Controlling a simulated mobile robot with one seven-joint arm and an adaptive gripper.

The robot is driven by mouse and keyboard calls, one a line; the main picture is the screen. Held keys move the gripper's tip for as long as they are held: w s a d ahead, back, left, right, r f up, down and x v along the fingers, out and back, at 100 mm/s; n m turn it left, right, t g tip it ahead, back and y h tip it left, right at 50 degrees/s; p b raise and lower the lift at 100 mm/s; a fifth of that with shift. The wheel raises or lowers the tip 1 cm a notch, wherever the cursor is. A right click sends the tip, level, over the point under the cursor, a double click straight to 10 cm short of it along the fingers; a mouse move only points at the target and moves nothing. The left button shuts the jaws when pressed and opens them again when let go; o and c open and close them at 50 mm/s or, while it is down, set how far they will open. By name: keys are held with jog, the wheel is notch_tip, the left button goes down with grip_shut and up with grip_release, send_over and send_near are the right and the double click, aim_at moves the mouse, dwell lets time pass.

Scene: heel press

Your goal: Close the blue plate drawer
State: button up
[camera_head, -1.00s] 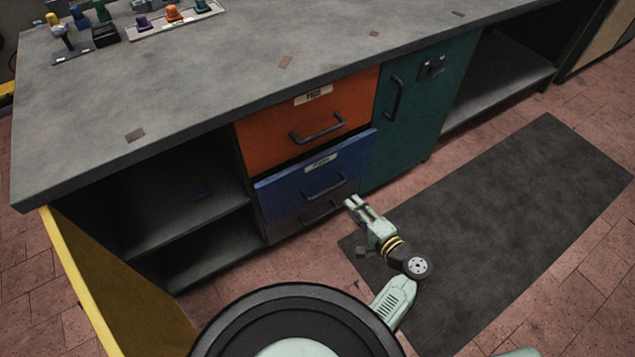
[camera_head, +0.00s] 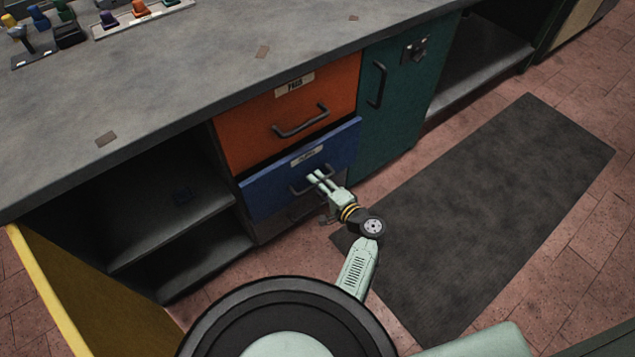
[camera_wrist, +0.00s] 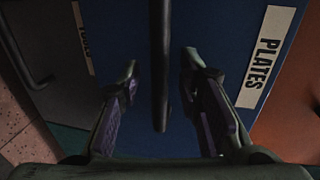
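The blue plate drawer (camera_head: 270,190) is under the orange drawer in the head view and stands out a little from the cabinet front. In the wrist view its blue front (camera_wrist: 215,45) fills the middle, with a white PLATES label (camera_wrist: 265,57). My gripper (camera_head: 317,178) is at the drawer's dark handle (camera_head: 300,188). In the wrist view my gripper (camera_wrist: 165,90) is open, its fingers apart on either side of the handle bar (camera_wrist: 160,70). I cannot tell whether either finger touches the bar. Part of the handle is hidden behind the fingers in the head view.
The orange drawer (camera_head: 325,90) above looks shut. A dark lower drawer (camera_head: 275,228) is below the blue one. A teal door (camera_head: 400,110) is to the right and open shelves (camera_head: 165,215) to the left. A dark mat (camera_head: 490,210) lies on the clear floor.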

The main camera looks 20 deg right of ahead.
jog(key=shift+w+a, duration=0.1)
jog(key=shift+w, duration=0.1)
grip_shut()
dwell(0.3)
dwell(0.5)
